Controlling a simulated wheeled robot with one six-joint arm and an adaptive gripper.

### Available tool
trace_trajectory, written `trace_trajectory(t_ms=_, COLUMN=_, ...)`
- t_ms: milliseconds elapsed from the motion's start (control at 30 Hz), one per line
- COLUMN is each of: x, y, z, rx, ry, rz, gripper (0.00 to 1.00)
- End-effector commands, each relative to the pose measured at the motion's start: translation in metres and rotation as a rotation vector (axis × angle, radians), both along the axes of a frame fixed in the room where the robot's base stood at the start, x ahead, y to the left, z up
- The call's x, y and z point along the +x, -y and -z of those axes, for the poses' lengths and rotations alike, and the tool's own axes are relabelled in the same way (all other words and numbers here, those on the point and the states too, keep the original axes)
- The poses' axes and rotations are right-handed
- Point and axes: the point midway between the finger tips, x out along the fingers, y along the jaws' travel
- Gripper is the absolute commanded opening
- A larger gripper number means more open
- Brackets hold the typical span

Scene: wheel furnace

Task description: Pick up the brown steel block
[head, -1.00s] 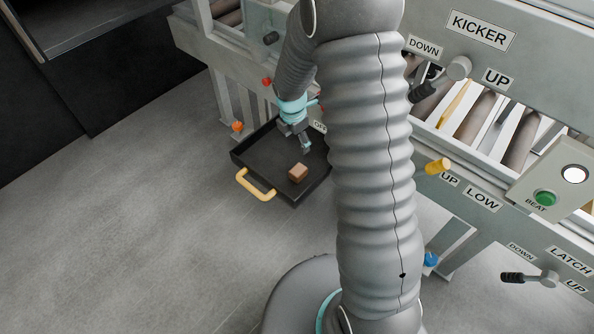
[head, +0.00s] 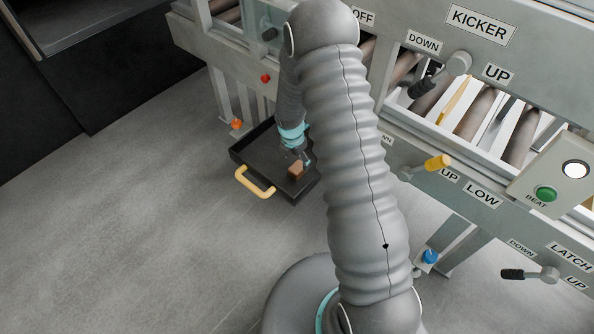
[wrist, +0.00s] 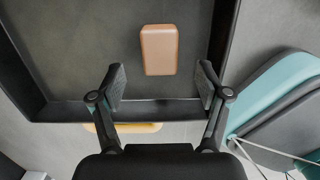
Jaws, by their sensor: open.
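The brown steel block (head: 296,170) lies in a dark, shallow tray (head: 243,157) with a yellow handle. In the wrist view the block (wrist: 159,50) shows whole on the tray floor, ahead of the fingertips and between their lines. My gripper (wrist: 160,83) is open and empty, with one finger to each side of the block's line. In the head view my gripper (head: 302,160) is low over the tray, close to the block and partly covering its upper side. I cannot tell its exact height above the block.
The tray's yellow handle (head: 255,183) points to the open grey floor at left. Tray walls surround the block. A roller frame with a kicker lever (head: 440,75), a yellow knob (head: 437,162) and a green button (head: 545,194) stands at right.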

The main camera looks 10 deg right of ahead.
Motion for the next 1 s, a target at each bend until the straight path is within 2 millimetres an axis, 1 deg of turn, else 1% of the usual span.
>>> trace_trajectory(t_ms=67, x=0.000, y=0.001, z=0.006, rx=0.000, ry=-0.002, rz=0.001, gripper=0.76)
trace_trajectory(t_ms=300, x=0.002, y=0.004, z=0.040, rx=0.000, ry=-0.003, rz=0.001, gripper=0.76)
trace_trajectory(t_ms=400, x=0.003, y=0.005, z=0.050, rx=0.000, ry=-0.002, rz=0.002, gripper=0.76)
trace_trajectory(t_ms=500, x=0.003, y=0.006, z=0.055, rx=0.000, ry=-0.001, rz=0.001, gripper=0.76)
trace_trajectory(t_ms=733, x=0.003, y=0.006, z=0.055, rx=-0.001, ry=-0.001, rz=0.001, gripper=0.76)
trace_trajectory(t_ms=767, x=0.003, y=0.006, z=0.055, rx=-0.001, ry=-0.001, rz=0.001, gripper=0.69)
trace_trajectory(t_ms=800, x=0.003, y=0.006, z=0.055, rx=-0.001, ry=-0.001, rz=0.001, gripper=0.59)
trace_trajectory(t_ms=867, x=0.003, y=0.006, z=0.055, rx=-0.001, ry=-0.001, rz=0.001, gripper=0.44)
trace_trajectory(t_ms=900, x=0.003, y=0.006, z=0.055, rx=-0.001, ry=-0.001, rz=0.001, gripper=0.34)
trace_trajectory(t_ms=967, x=0.003, y=0.006, z=0.055, rx=-0.001, ry=-0.001, rz=0.001, gripper=0.19)
trace_trajectory(t_ms=1000, x=0.003, y=0.006, z=0.055, rx=-0.001, ry=-0.001, rz=0.001, gripper=0.09)
